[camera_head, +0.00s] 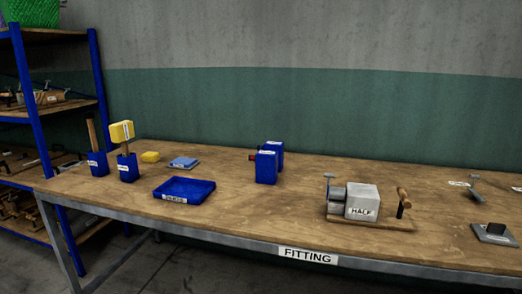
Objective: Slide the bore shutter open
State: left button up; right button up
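No part labelled as the bore shutter can be made out. A small press-like fixture (362,202) stands on a wooden board (371,224) on the right half of the bench. It has a grey block labelled "HALF", a T-shaped metal piece (329,180) at its left and a wooden-handled lever (404,198) at its right. A grey plate with a black upright piece (495,233) lies at the far right of the bench. Whether it is a shutter, I cannot tell. Neither of my grippers shows in the head view.
The wooden bench (235,215) carries a blue tray (184,190), blue blocks (267,164), a yellow block (150,157), a blue-grey plate (184,163) and blue holders (127,167) with upright tools. A loaded shelf (40,110) stands left. Bench between the blue blocks and fixture is clear.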

aim_at(328, 175)
jog(key=u, duration=0.05)
jog(key=i, duration=0.95)
jog(key=z, duration=0.8)
